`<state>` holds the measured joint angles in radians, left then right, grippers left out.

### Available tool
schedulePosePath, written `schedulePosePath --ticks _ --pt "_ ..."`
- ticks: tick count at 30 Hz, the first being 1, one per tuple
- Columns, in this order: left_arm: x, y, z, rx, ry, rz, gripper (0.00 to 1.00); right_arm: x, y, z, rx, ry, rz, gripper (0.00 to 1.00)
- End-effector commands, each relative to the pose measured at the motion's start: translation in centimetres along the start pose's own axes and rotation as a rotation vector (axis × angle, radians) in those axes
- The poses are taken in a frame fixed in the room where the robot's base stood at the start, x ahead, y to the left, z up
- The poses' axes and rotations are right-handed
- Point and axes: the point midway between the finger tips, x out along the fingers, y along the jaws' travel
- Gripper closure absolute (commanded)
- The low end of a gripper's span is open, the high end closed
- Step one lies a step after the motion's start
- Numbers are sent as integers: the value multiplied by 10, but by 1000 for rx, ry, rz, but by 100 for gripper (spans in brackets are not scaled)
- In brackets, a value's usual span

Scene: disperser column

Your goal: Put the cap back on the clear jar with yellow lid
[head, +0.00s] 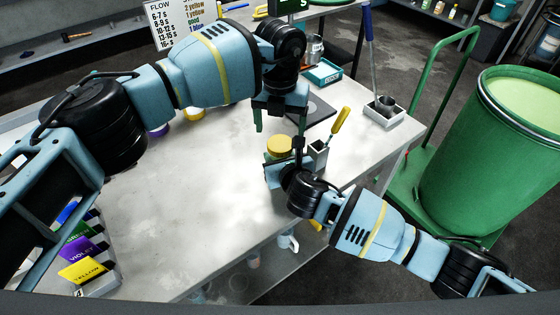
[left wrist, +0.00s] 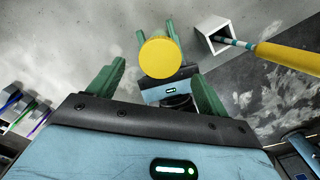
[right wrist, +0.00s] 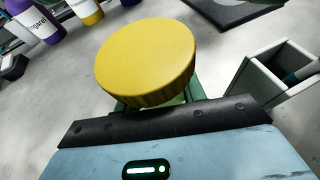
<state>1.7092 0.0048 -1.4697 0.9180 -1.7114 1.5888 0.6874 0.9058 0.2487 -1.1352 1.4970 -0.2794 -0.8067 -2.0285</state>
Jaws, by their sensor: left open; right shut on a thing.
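The yellow cap (head: 279,146) is a flat round disc near the table's right side. It fills the upper middle of the right wrist view (right wrist: 147,58) and also shows in the left wrist view (left wrist: 160,57). My right gripper (head: 284,158) is shut just below the cap on what appears to be the clear jar; the cap hides most of the jar body. I cannot tell how firmly the cap sits on it. My left gripper (head: 279,128) is open, pointing down above the cap. In the left wrist view its fingers (left wrist: 157,72) stand apart, on either side below the cap.
A square grey holder (head: 318,152) with a yellow-handled tool (head: 340,120) stands close to the right. A dark plate (head: 318,108) lies behind. Coloured labels (head: 82,270) sit at the table's left front. The table's middle is clear. A green drum (head: 490,160) stands beyond its right edge.

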Motion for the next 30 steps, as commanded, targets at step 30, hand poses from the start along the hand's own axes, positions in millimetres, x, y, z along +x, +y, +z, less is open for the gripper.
schedulePosePath --ticks 30 --pt "-36 0 0 -458 1 1 25 0 0 -1 0 1 0 100"
